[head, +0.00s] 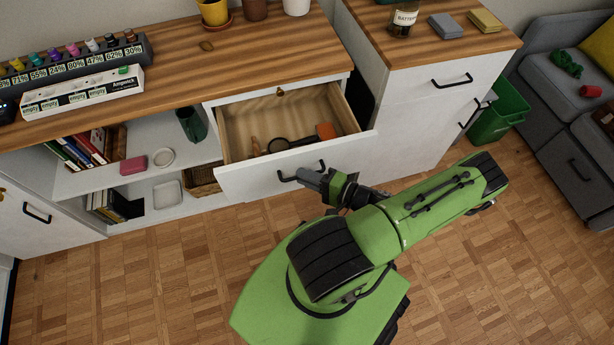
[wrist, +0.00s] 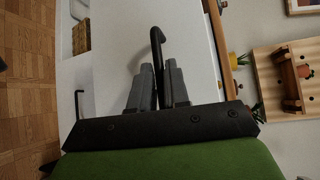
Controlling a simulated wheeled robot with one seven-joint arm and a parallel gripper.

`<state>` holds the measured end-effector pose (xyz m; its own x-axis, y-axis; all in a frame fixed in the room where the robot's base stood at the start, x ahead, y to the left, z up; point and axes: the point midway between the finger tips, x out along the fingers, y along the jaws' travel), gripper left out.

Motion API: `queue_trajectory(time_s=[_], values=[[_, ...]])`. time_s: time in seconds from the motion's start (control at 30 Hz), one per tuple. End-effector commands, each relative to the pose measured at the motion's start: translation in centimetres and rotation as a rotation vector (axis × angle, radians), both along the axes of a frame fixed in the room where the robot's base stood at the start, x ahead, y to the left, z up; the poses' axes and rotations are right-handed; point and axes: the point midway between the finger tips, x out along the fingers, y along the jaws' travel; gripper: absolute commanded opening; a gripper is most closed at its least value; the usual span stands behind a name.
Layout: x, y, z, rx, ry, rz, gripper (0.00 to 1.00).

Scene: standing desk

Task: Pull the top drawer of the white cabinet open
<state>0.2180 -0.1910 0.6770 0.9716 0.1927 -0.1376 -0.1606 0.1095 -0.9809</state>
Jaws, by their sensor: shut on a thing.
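The white cabinet (head: 160,192) stands under a wooden top. Its top drawer (head: 245,187) is pulled well out, and its wooden inside shows. A dark round-rimmed item (head: 279,145) and an orange item (head: 325,131) lie in it. The black drawer handle (head: 288,179) is on the drawer front. My gripper (head: 314,180) is at the right part of this handle. In the wrist view, the two grey fingers of my gripper (wrist: 160,86) are shut on the handle (wrist: 157,40), which runs up between them.
Open shelves with books (head: 88,147) and a pink box (head: 133,165) lie left of the drawer. A taller cabinet (head: 400,120) stands close on the right, with a green bin (head: 497,115) beyond it. The parquet floor in front is clear.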

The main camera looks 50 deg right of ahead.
Motion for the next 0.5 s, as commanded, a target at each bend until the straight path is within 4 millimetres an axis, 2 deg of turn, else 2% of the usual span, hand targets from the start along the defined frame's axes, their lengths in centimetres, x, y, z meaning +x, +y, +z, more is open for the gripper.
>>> queue_trajectory(time_s=[0.23,0.27,0.37,0.5], values=[[0.02,-0.03,0.0,0.0,0.0,-0.001,0.0],[0.02,-0.03,0.0,0.0,0.0,-0.001,0.2],[0.02,-0.03,0.0,0.0,0.0,-0.001,0.36],[0.02,-0.03,0.0,0.0,0.0,-0.001,0.37]])
